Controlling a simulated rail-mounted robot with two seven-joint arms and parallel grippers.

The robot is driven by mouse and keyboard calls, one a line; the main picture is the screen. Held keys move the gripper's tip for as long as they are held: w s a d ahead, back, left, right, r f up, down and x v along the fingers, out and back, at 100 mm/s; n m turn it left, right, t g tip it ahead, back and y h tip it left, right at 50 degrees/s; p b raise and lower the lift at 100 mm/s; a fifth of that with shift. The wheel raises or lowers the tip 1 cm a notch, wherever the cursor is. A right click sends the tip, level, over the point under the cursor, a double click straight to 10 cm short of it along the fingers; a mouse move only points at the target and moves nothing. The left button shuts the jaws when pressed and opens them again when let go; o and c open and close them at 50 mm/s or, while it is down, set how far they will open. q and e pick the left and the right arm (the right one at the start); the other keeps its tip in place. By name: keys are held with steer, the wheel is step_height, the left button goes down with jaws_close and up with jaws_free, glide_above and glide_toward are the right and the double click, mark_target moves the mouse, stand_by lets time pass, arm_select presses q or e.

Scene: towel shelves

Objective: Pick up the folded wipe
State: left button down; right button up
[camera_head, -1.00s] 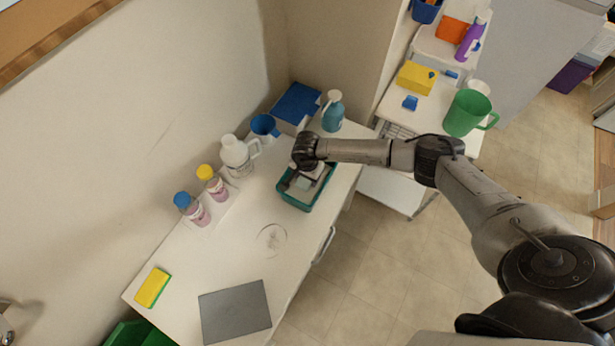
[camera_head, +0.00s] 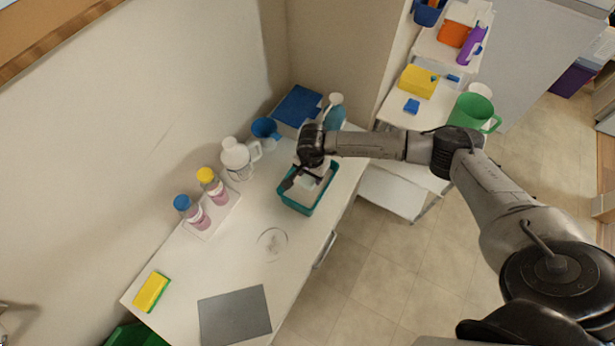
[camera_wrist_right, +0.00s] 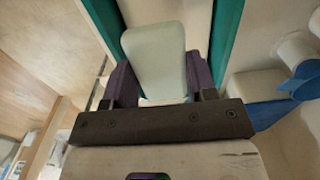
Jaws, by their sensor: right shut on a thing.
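The folded wipe (camera_wrist_right: 155,60) is a pale, whitish-green rounded pad. In the right wrist view it sits between the two dark fingers of my right gripper (camera_wrist_right: 160,80), which is shut on it. In the head view my right gripper (camera_head: 300,181) is at the teal tray (camera_head: 303,211) on the white counter, and a pale patch shows beside its fingers. The tray's teal walls also show on both sides of the wipe in the wrist view (camera_wrist_right: 226,28). I cannot tell the wipe's exact height over the tray floor. My left gripper is not in view.
A white jug (camera_head: 238,157), a blue funnel (camera_head: 264,128), a blue box (camera_head: 298,106) and a teal bottle (camera_head: 334,113) stand close around the tray. Two pink bottles (camera_head: 212,187) stand left. A yellow sponge (camera_head: 151,291) and grey mat (camera_head: 235,313) lie nearer; the counter between is mostly clear.

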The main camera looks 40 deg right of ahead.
steer(key=s+d+r+b, duration=0.1)
steer(key=s+d+r, duration=0.1)
steer(key=s+r, duration=0.4)
steer(key=s, duration=0.4)
steer(key=shift+s, duration=0.1)
